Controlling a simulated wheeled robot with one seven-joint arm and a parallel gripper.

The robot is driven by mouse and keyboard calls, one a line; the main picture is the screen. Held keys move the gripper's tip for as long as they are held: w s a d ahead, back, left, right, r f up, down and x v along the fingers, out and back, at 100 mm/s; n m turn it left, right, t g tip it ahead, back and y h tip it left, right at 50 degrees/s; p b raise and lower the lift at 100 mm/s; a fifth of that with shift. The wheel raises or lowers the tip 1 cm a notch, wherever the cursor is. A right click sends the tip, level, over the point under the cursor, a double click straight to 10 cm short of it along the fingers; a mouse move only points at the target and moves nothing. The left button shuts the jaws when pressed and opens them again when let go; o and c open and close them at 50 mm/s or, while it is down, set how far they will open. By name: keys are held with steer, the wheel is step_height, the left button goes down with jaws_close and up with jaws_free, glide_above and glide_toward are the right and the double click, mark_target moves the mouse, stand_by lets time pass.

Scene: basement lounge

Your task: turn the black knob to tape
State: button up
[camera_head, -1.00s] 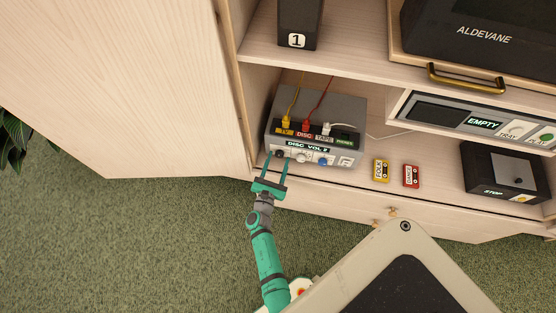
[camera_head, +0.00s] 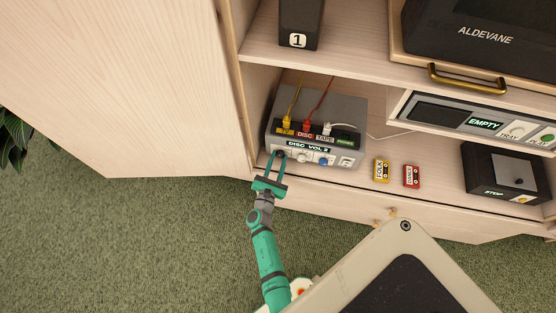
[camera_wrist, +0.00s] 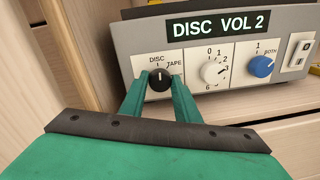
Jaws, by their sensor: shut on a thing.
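The grey amplifier box (camera_head: 345,104) stands on the shelf, and its display (camera_wrist: 218,25) reads "DISC VOL 2". The black knob (camera_wrist: 159,79) is at the left of its front panel, between the labels DISC and TAPE. Its white pointer line points about straight up, slightly left, toward DISC. My gripper (camera_wrist: 160,84) is shut on the black knob, one green finger on each side. In the head view my gripper (camera_head: 277,160) reaches the panel's left end from below.
A white knob (camera_wrist: 213,72) and a blue knob (camera_wrist: 261,66) sit to the right on the panel. A yellow cassette (camera_head: 381,171) and a red cassette (camera_head: 411,176) lie on the shelf. A cabinet side wall is close at left.

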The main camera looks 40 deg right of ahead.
steer(key=m, duration=0.4)
steer(key=shift+d, duration=0.1)
steer(key=shift+m+y, duration=0.3)
steer(key=shift+m, duration=1.5)
steer(key=shift+d, duration=0.1)
steer(key=o, duration=1.1)
steer(key=shift+c, duration=0.2)
steer(key=shift+s, duration=0.1)
steer(key=v, duration=1)
steer(key=shift+s+a, duration=0.2)
steer(key=shift+a, duration=0.15)
